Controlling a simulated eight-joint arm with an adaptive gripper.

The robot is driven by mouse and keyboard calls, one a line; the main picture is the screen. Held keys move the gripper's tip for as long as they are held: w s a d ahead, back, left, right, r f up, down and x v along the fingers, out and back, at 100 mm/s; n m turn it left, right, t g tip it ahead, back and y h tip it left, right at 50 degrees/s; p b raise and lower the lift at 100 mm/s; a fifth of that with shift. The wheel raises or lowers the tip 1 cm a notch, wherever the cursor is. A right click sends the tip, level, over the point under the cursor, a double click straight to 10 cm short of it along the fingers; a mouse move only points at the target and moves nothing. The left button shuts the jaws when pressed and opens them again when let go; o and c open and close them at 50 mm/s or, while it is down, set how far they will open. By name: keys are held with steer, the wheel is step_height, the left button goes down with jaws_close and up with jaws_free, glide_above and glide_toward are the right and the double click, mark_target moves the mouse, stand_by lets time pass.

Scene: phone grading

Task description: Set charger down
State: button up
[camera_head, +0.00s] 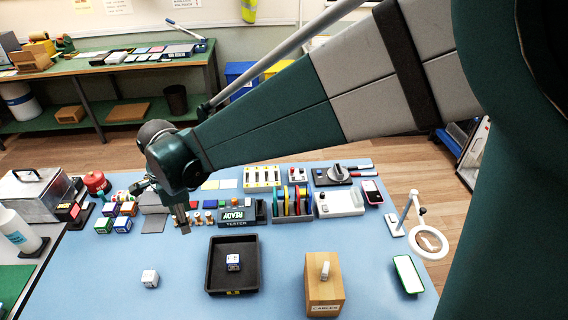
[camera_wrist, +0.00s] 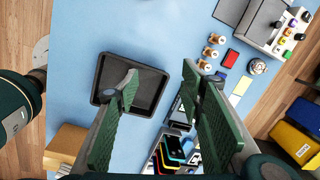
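A small white cube-shaped charger with dark markings (camera_head: 233,262) sits in the black tray (camera_head: 209,270) near the front middle of the table. A similar white cube (camera_head: 150,278) lies on the bare blue table left of the tray. My gripper (camera_head: 182,222) hangs above the table, behind and left of the tray. In the wrist view its two green-padded fingers (camera_wrist: 160,75) are wide apart with nothing held between them. The tray (camera_wrist: 160,90) shows there behind the left finger, which hides part of its inside; I cannot clearly make out the charger there.
A wooden block marked CABLES (camera_head: 325,290) stands right of the tray. The READY tester (camera_head: 238,216) and a rack of coloured slots (camera_head: 293,205) stand behind. A green-edged phone (camera_head: 408,274) and a ring lamp (camera_head: 430,243) are at right. The front-left table is mostly clear.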

steer(key=s+d+r+n+t, duration=0.1)
steer(key=d+r+n, duration=0.3)
steer(key=d, duration=0.9)
steer(key=d+r+n+t, duration=0.2)
steer(key=d+r, duration=0.4)
steer(key=d, duration=0.7)
steer(key=s+d+n+t, duration=0.1)
steer(key=s+d+n, duration=0.3)
steer(key=d, duration=0.6)
steer(key=s+d+n+t+h, duration=0.1)
steer(key=s+d+n+t, duration=0.1)
steer(key=s+d, duration=0.5)
steer(key=shift+s+d+f+n, duration=0.2)
steer(key=shift+d+n, duration=0.7)
steer(key=shift+d, duration=0.7)
